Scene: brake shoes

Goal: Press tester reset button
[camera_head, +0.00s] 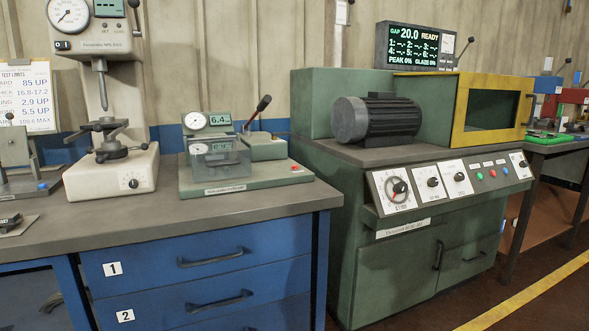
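A fixture with a blue button (42,186) is at the far left. I cannot tell which of these is the reset button. Neither gripper is in view.
The grey workbench top (200,215) is clear along its front, above blue drawers marked 1 and 2. A green machine (380,240) with a motor, dials and small green and red buttons stands to the right. Its display (420,46) reads READY.

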